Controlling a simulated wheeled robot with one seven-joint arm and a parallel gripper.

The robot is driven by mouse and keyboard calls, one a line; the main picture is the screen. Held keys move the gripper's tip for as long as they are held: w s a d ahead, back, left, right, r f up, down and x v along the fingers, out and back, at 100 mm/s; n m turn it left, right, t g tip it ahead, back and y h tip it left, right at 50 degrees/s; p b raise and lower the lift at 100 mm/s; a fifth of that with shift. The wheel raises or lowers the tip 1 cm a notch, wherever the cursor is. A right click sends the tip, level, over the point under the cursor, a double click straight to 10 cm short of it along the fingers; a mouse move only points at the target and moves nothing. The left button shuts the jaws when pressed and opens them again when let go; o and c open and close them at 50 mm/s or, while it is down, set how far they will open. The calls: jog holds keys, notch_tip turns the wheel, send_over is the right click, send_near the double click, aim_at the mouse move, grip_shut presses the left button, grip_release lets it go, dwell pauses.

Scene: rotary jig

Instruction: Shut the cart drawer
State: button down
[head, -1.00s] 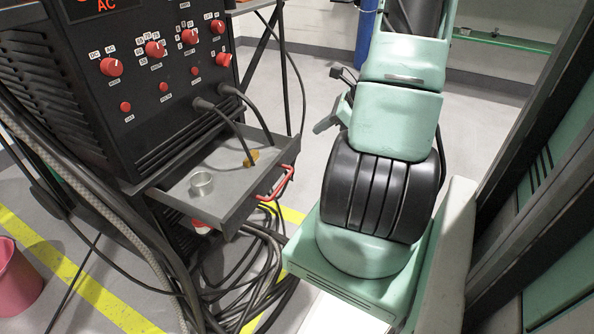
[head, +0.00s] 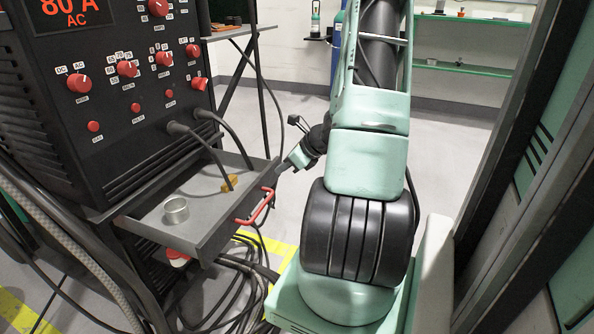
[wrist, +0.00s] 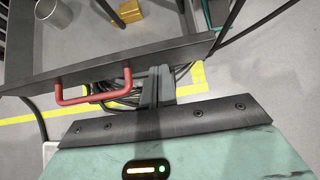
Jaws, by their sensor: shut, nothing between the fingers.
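The cart drawer (head: 212,236) is a grey tray, pulled open below the black welding unit. Its red handle (head: 258,208) is on the front face. The drawer front (wrist: 185,50) and red handle (wrist: 93,98) also show in the wrist view. My gripper (head: 281,167) is near the right end of the drawer front in the head view. In the wrist view, my gripper's fingers (wrist: 158,72) are together and empty, right of the handle at the front's edge. I cannot tell whether they touch it.
A metal cup (head: 176,210) and a yellow-brown block (head: 229,183) lie in the drawer. Two black cables run from the welding unit (head: 110,100) over the drawer. Looped cables (head: 225,295) lie on the floor below. Open floor (head: 455,140) is behind my arm.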

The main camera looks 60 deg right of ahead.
jog(key=shift+w, duration=0.7)
send_over(221, 173)
jog(key=shift+a, duration=0.1)
dwell(0.4)
dwell(0.3)
